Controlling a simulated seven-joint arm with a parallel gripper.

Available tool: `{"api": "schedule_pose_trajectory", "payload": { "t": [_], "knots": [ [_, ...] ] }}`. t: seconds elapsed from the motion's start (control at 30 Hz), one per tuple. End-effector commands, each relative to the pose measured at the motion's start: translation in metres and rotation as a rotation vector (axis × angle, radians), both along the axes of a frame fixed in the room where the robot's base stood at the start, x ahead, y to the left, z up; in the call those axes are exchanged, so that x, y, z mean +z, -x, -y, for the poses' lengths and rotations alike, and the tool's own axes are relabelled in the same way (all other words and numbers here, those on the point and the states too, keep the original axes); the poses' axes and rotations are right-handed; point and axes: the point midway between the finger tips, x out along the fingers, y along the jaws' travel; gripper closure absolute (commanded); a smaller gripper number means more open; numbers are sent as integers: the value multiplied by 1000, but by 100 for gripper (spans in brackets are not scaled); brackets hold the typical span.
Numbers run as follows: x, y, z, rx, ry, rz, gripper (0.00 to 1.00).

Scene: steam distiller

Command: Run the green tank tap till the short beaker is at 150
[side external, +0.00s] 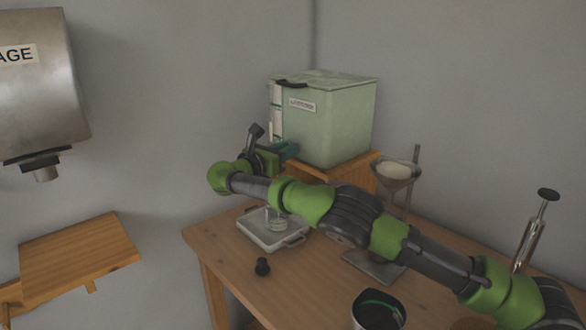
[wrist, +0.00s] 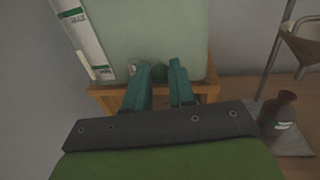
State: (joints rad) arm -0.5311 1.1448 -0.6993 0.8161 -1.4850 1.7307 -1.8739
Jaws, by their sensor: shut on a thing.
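The pale green tank (side external: 345,120) stands on a wooden stand at the back of the table, and it fills the top of the wrist view (wrist: 150,30). My gripper (side external: 291,150) is at its lower front. A clear glass beaker (side external: 276,223) stands upright in a pale tray (side external: 264,239) below my arm. Its marks and level are too small to read, and my arm partly covers that area. I cannot tell whether water runs.
A funnel (side external: 397,172) on a metal stand is right of the tank. A brown bottle (wrist: 279,112) stands on the stand's base in the wrist view. A metal tank (side external: 42,85) hangs at left.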

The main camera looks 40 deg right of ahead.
Motion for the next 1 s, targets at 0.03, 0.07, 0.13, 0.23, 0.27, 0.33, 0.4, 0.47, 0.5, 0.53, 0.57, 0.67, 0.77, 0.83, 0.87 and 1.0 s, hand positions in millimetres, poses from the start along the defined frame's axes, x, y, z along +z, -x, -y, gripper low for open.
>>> {"api": "schedule_pose_trajectory", "payload": {
  "t": [0.03,0.07,0.13,0.23,0.27,0.33,0.4,0.47,0.5,0.53,0.57,0.67,0.77,0.83,0.87,1.0],
  "knots": [
    [2,0,2,-7,5,3,100],
    [2,0,2,-9,5,3,100],
    [2,0,2,-10,5,2,100],
    [2,0,3,-11,6,2,100],
    [2,0,3,-11,6,2,100],
    [2,0,3,-11,6,2,100],
    [2,0,3,-11,6,2,100],
    [2,0,3,-11,6,2,72],
    [2,0,3,-11,6,3,66],
    [2,0,3,-10,6,2,62],
    [2,0,3,-10,5,2,57],
    [2,0,2,-9,4,2,52],
    [1,0,1,-8,3,1,52],
    [1,0,1,-7,3,1,52],
    [1,0,1,-7,3,1,52],
    [1,0,-9,-4,4,1,52]
  ]
}}
